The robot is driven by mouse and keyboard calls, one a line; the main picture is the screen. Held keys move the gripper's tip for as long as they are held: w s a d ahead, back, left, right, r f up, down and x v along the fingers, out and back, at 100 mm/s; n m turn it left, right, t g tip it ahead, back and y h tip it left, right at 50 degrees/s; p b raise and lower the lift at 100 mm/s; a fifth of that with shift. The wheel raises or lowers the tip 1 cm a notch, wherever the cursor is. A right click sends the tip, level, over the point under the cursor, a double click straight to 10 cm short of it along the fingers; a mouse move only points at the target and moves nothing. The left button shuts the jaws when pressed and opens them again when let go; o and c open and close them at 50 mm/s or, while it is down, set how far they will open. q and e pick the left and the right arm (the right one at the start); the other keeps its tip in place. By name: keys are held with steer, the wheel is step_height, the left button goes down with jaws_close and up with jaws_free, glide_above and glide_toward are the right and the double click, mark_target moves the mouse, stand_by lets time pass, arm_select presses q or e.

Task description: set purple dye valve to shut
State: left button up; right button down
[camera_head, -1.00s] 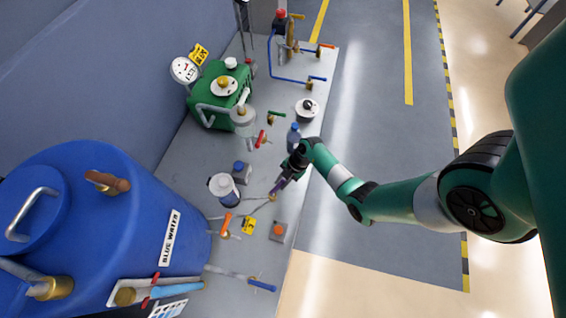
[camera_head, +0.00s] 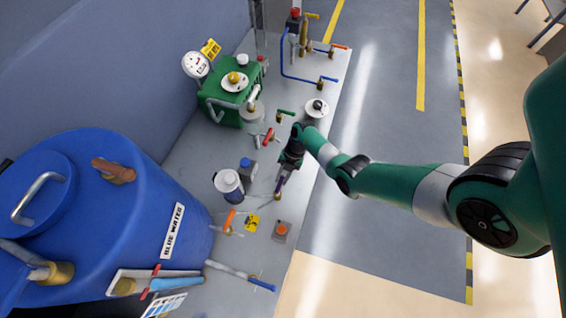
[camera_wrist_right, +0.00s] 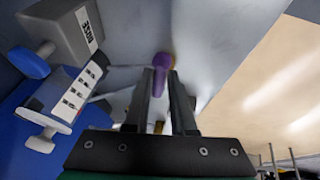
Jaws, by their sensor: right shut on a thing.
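The purple dye valve's purple lever (camera_head: 280,183) shows in the head view near the bench's front edge. Its brass body (camera_head: 277,197) sits at the lever's lower end. My right gripper (camera_head: 284,175) is at the lever from above in the picture, shut on it. In the right wrist view the purple lever (camera_wrist_right: 161,80) lies between the two fingers (camera_wrist_right: 163,88), its rounded end showing beyond them. The fingers hide part of the valve. My left gripper is not in view.
A white-lidded jar (camera_head: 228,182) stands left of the valve. An orange-lever valve (camera_head: 230,219), a box with an orange button (camera_head: 282,231) and a red-lever valve (camera_head: 268,136) are nearby. The blue water tank (camera_head: 150,225) fills the lower left. Open floor lies right of the bench.

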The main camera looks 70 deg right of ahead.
steer(key=c, duration=0.8)
jaws_free()
steer(key=shift+o, duration=0.2)
steer(key=shift+r, duration=0.1)
steer(key=p+v, duration=0.4)
steer(key=v, duration=0.7)
steer(key=shift+r, duration=0.2)
